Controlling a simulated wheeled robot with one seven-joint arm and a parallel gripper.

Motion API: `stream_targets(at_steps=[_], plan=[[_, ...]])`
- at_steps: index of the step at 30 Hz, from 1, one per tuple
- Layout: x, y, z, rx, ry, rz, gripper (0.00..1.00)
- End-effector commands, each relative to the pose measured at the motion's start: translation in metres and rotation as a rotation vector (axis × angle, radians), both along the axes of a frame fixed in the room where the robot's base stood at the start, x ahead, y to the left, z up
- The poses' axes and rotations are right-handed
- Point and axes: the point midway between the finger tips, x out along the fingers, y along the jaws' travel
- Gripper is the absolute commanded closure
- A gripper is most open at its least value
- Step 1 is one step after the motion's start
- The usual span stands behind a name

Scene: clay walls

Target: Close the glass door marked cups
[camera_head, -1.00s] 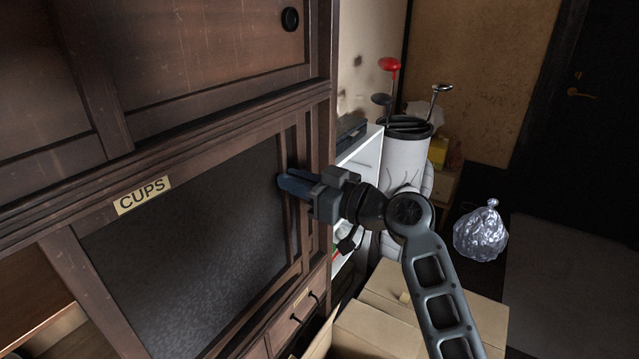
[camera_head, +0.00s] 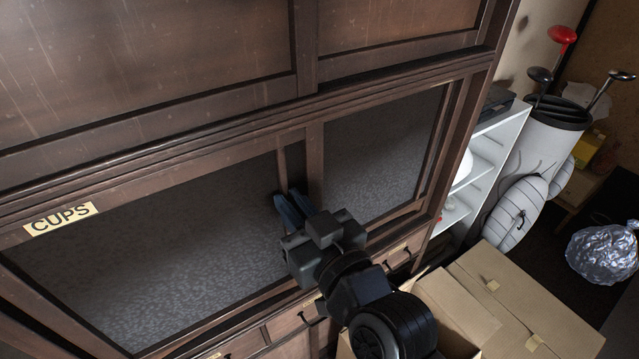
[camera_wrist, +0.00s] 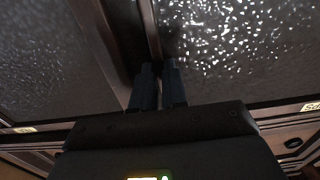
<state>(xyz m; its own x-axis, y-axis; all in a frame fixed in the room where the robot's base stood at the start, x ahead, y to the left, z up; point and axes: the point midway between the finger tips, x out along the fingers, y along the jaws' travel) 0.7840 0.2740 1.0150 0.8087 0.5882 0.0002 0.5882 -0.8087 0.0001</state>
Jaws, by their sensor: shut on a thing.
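The glass door marked cups (camera_head: 175,250) fills the left of the head view, with dark textured glass in a brown wooden frame. Its CUPS label (camera_head: 60,219) is on the top rail at the far left. My gripper (camera_head: 291,207) is shut on the upright strip at the door's right edge. In the wrist view my gripper's two dark fingers (camera_wrist: 158,82) point at an upright between two panes.
A second glass pane (camera_head: 380,150) is right of my gripper. Drawers (camera_head: 295,318) lie below. An open cardboard box (camera_head: 450,315) stands close to my arm at the lower right. Beyond are a white shelf (camera_head: 485,165), a golf bag (camera_head: 540,140) and a shiny bag (camera_head: 602,250).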

Motion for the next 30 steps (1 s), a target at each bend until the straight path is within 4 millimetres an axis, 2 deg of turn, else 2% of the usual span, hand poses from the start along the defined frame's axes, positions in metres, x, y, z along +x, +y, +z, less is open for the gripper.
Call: stream_targets(at_steps=[16, 17, 24, 30], plan=[[-0.0067, 0.0102, -0.0010, 0.000, 0.001, 0.006, 1.00], [-0.0068, 0.0104, -0.0010, 0.000, 0.001, 0.007, 0.86], [-0.0061, 0.0092, -0.0010, 0.000, 0.002, 0.004, 0.63], [-0.0053, 0.0079, -0.0006, -0.001, 0.001, 0.002, 0.62]])
